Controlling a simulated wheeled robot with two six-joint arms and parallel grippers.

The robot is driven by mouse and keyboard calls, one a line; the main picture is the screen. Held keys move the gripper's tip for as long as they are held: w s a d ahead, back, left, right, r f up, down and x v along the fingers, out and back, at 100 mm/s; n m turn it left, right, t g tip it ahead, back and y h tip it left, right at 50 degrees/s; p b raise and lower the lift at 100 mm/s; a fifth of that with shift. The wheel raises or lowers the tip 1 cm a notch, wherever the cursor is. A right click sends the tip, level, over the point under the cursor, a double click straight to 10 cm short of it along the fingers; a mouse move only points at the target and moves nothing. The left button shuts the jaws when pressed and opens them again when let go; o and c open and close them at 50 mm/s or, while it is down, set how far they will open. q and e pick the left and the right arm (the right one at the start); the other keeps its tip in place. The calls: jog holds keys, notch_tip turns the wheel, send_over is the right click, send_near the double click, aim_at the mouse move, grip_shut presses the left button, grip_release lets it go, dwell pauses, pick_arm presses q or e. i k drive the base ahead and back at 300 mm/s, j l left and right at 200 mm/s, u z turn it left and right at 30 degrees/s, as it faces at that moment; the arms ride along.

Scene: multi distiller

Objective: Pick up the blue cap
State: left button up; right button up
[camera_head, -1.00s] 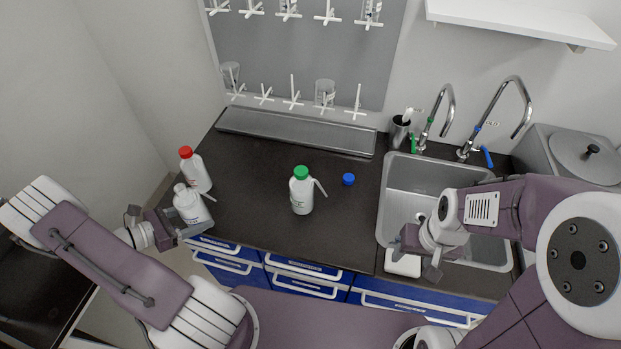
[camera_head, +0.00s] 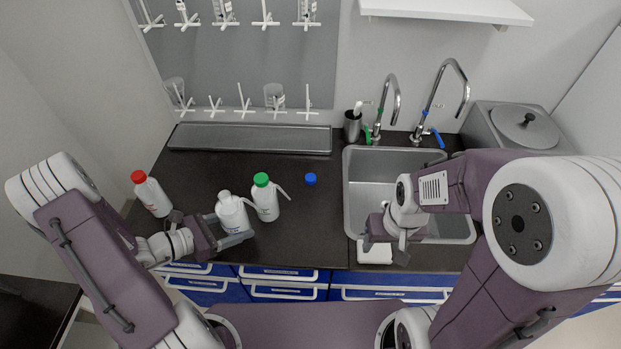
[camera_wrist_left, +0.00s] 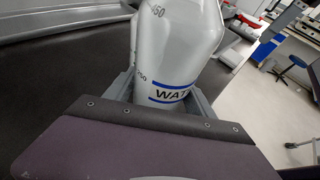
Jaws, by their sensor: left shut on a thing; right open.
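The blue cap (camera_head: 310,179) lies alone on the dark counter, right of the green-capped bottle. A white bottle without a coloured cap (camera_head: 231,212) stands between the fingers of my left gripper (camera_head: 228,230), which is shut on it. In the left wrist view this bottle (camera_wrist_left: 170,60) fills the middle and shows a blue-striped label starting "WAT". My right gripper (camera_head: 390,243) is open and empty, near the front left corner of the sink. The cap is not visible in the left wrist view.
A green-capped bottle (camera_head: 265,198) with a spout stands close beside the held bottle. A red-capped bottle (camera_head: 152,195) stands at the left. The counter around the cap is clear.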

aim_at(310, 179)
jog(key=l+u, duration=0.25)
jog(key=u, duration=0.25)
jog(key=l+u, duration=0.25)
jog(key=u, duration=0.2)
jog(key=k+l+u, duration=0.15)
jog(key=u, duration=0.35)
jog(key=k+l+u, duration=0.1)
jog(key=l+u, duration=0.15)
jog(key=u, duration=0.25)
